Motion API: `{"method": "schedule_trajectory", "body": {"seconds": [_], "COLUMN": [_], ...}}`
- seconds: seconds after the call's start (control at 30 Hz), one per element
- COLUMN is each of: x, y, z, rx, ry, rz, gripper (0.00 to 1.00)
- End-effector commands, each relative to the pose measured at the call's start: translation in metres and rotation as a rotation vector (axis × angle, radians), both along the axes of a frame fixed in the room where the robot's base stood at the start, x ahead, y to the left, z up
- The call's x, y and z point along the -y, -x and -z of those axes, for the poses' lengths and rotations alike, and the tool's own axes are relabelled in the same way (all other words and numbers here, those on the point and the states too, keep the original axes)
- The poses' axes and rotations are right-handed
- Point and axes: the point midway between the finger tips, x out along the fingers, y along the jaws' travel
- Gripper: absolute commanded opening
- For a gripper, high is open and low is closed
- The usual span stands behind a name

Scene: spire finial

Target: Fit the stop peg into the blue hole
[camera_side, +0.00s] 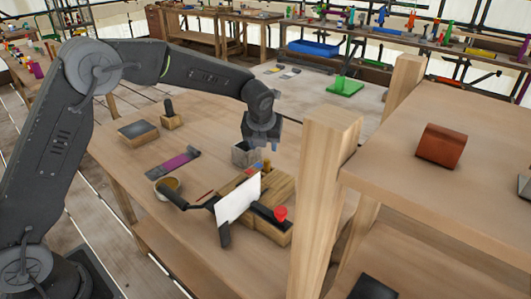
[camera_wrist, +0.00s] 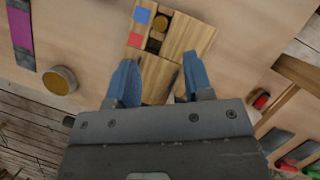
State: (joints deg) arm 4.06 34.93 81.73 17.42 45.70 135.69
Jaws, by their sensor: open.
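A wooden block (camera_wrist: 185,42) lies ahead of my fingers in the wrist view and also shows in the side view (camera_side: 283,184). It carries a blue square (camera_wrist: 142,15) and a red square (camera_wrist: 134,40). A round brown-gold top (camera_wrist: 162,22), which looks like the stop peg, sits beside the blue square; how deep it sits I cannot tell. A dark hole (camera_wrist: 154,45) beside the red square looks empty. My gripper (camera_wrist: 160,82) is open, its blue fingers apart with nothing held. In the side view my gripper (camera_side: 262,146) hangs above the block's far end.
A white card (camera_side: 238,200) stands upright in front of the block, near a red knob (camera_side: 280,214). A round tin (camera_side: 168,186), a purple strip (camera_side: 173,164) and a dark-topped block (camera_side: 138,132) lie to the left. A wooden post (camera_side: 325,200) rises on the right.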

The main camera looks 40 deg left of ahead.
Motion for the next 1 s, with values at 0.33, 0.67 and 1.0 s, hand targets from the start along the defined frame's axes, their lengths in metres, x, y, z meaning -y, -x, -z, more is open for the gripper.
{"method": "schedule_trajectory", "body": {"seconds": [0.33,0.67,1.0], "x": [0.004,-0.001,-0.005], "y": [0.008,0.067,0.216], "z": [-0.02,-0.082,-0.142], "rx": [-0.001,0.115,0.281], "ry": [0.0,0.205,0.681], "rz": [0.0,-0.444,-1.425], "gripper": [0.47,0.47,0.47]}}
